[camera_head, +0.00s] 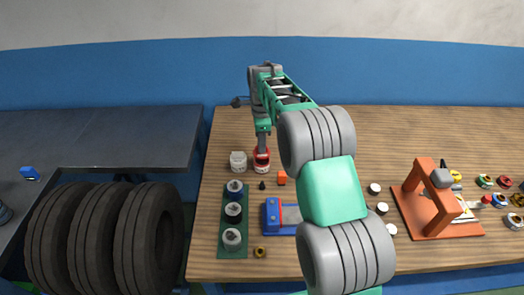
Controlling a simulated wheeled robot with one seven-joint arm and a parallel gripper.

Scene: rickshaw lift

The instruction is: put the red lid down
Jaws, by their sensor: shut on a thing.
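The red lid (262,154) is a small red ring-shaped piece over the wooden table, at its left part. My gripper (262,148) points down from the end of my green and grey arm and is shut on the red lid. A whitish round piece shows just below the lid (262,168); I cannot tell whether the lid touches it. The fingertips are small and partly hidden by the lid.
A pale jar (238,161) stands close left of the gripper. A green rack (233,247) holds three round pieces. A blue vise-like tool (272,216), an orange block (282,177) and an orange press (437,232) stand nearby. The table's back left is clear.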

